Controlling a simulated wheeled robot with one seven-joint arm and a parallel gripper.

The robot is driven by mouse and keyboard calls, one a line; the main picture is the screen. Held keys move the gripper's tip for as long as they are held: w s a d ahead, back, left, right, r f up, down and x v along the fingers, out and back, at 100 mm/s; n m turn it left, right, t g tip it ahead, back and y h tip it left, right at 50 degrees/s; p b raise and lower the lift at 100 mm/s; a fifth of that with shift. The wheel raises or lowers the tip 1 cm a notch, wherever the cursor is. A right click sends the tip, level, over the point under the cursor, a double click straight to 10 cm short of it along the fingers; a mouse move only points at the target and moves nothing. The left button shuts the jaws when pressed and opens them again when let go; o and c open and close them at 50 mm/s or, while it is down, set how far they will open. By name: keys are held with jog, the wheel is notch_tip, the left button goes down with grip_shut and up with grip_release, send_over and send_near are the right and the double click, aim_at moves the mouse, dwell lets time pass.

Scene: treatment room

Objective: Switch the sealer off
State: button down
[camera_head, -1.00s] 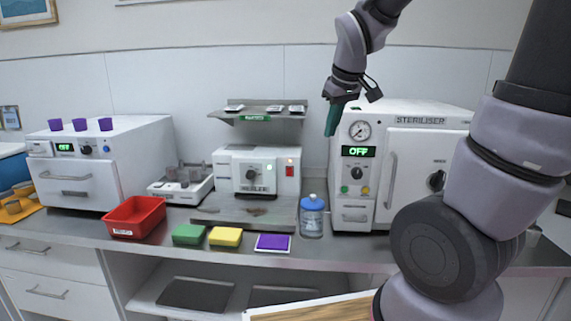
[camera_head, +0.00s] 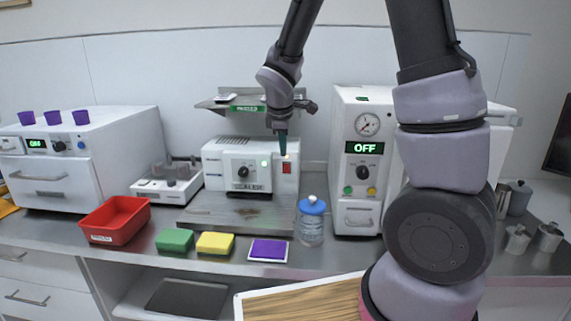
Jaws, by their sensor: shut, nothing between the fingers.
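The sealer (camera_head: 225,181) is a white box with a dark knob, a label and a lit green lamp on its front. A red switch (camera_head: 286,168) sits at the right of its front panel. My gripper (camera_head: 283,153) is shut and empty. It points down with its teal fingers just above the red switch, in front of the panel's upper right. I cannot tell whether the fingertips touch the panel.
A steriliser (camera_head: 352,205) showing OFF stands to the right, partly behind my arm. A blue-capped jar (camera_head: 311,226) stands between them. A red bin (camera_head: 116,222), a green sponge (camera_head: 175,240) and a yellow sponge (camera_head: 215,243) lie along the front left. A shelf (camera_head: 222,104) hangs above the sealer.

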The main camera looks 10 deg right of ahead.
send_near(287, 173)
jog(key=shift+x, duration=2.2)
jog(key=shift+s+f, duration=0.1)
jog(key=shift+s, duration=0.05)
jog(key=shift+w+d+g, duration=0.15)
jog(key=shift+w+g, duration=0.15)
jog(key=shift+w, duration=0.05)
